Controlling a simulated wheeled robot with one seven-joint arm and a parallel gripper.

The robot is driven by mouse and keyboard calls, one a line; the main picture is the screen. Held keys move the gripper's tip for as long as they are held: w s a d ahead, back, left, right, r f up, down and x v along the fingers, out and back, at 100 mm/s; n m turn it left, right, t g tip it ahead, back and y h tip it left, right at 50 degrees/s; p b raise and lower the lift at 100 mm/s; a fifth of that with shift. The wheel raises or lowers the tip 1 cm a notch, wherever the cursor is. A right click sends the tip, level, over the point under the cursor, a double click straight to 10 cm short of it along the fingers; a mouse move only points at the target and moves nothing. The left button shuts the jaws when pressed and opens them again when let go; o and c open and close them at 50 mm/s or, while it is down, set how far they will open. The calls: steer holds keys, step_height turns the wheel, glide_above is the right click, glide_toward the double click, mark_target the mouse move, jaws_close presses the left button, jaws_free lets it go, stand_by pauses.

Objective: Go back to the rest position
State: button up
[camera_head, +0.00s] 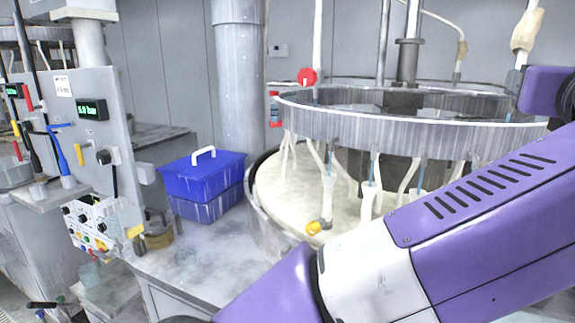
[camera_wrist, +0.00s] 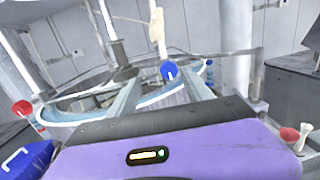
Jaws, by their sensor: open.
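My gripper (camera_wrist: 160,80) shows in the wrist view with its two grey fingers spread apart. Nothing is visibly held between them. A round blue knob (camera_wrist: 169,70) appears in the gap between the fingers, seemingly beyond them; I cannot tell its exact distance. My purple and white arm crosses the lower right of the head view, in front of the polishing machine, and its fingers do not show there. The polishing machine's metal ring (camera_head: 400,133) stands above a pale round platen (camera_head: 285,195). The ring also shows tilted behind the fingers in the wrist view.
A blue lidded box (camera_head: 204,172) with a white handle stands on the grey bench (camera_head: 200,262). A control panel (camera_head: 92,110) with levers is at left. A red knob (camera_head: 307,77) and a yellow-ended fitting (camera_head: 318,226) are at the machine. A thick column (camera_head: 238,80) rises behind.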

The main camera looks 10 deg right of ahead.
steer(key=s+a+r+n+t+h, duration=0.4)
steer(key=a+r+n+h, duration=0.3)
steer(key=n, duration=0.7)
steer(key=w+a+f+n+t+y, duration=0.1)
steer(key=a+f+n+t+y, duration=0.3)
steer(key=a+f+n+y, duration=0.55)
steer(key=a+f+n+t+y, duration=0.35)
steer(key=f+n+y, duration=0.25)
steer(key=n, duration=0.9)
steer(key=s+a+f+n+g+y, duration=0.1)
steer(key=s+f+n+g+y, duration=0.2)
steer(key=f, duration=0.8)
steer(key=s+a+f+n+g+y, duration=0.1)
steer(key=s+a+f+n+y, duration=0.25)
steer(key=f, duration=0.75)
steer(key=s+d+f+m+g+h, duration=0.1)
steer(key=s+d+f+g+h, duration=0.2)
steer(key=s+f, duration=1.6)
steer(key=s+g, duration=0.3)
steer(key=g, duration=0.1)
